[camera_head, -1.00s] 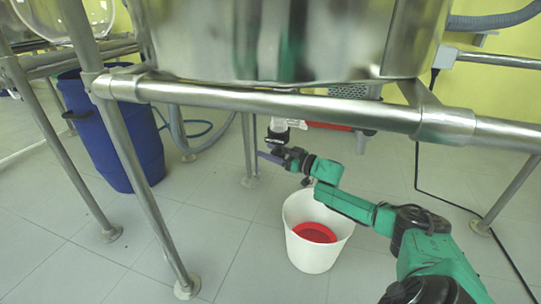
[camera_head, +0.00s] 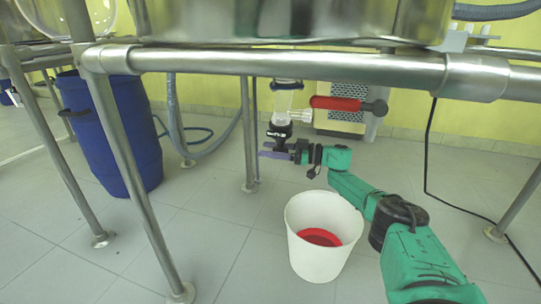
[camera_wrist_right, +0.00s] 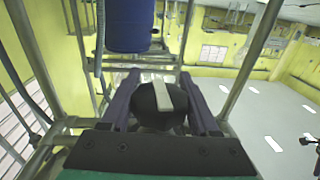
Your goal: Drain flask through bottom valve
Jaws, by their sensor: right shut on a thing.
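The large shiny vessel (camera_head: 290,22) hangs over the frame at the top of the head view. Below it, a clear outlet with a black bottom valve (camera_head: 279,131) points down. My right gripper (camera_head: 273,151) is at this valve from the right. In the right wrist view, the two dark purple fingers of my right gripper (camera_wrist_right: 163,105) are closed around a round black knob (camera_wrist_right: 150,104) with a pale bar. A white bucket (camera_head: 316,262) with red content (camera_head: 318,237) stands on the floor, below and right of the valve. My left gripper is out of view.
A steel frame rail (camera_head: 270,64) crosses above my right arm. A red handle (camera_head: 337,103) sticks out right of the valve. A blue barrel (camera_head: 112,135) stands at left, behind a steel leg (camera_head: 135,165). A black cable runs along the right floor.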

